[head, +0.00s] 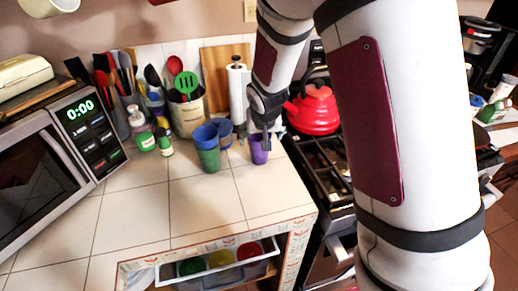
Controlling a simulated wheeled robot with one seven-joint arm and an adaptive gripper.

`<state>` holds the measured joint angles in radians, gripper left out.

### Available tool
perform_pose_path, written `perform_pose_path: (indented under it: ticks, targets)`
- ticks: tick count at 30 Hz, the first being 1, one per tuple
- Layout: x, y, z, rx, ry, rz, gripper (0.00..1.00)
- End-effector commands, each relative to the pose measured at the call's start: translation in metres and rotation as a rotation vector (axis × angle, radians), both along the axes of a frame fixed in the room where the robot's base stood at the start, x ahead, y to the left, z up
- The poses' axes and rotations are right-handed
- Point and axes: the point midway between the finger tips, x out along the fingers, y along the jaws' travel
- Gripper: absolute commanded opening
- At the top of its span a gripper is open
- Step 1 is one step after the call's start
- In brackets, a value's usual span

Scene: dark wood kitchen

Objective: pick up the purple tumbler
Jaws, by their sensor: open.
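The purple tumbler (258,153) stands upright on the white tiled counter, near its right end in the head view. My gripper (264,138) reaches down over it from above. One dark finger shows in front of or against the tumbler's right side and covers part of it. The other finger is hard to make out. My gripper is open, and whether it touches the tumbler cannot be told.
A blue-and-green cup stack (209,158) stands left of the tumbler, with a blue cup (225,128) behind. A paper towel holder (237,90) and utensil crock (187,115) stand behind. The red kettle (314,110) is on the stove at right. The front counter is clear.

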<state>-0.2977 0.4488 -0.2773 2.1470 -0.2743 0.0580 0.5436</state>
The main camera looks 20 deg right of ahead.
Motion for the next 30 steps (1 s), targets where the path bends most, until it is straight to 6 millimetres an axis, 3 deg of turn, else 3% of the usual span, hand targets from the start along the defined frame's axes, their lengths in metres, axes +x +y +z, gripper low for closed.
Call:
perform_pose_path:
  ticks: [12,22,28,30]
  targets:
    - [0.024,-0.003,-0.039,-0.001,0.001,0.000,0.82]
    - [0.027,-0.004,-0.043,0.000,0.001,0.000,0.82]
    - [0.027,-0.004,-0.043,0.000,0.001,0.000,0.37]
    - [0.027,-0.004,-0.043,0.000,0.001,0.000,0.31]
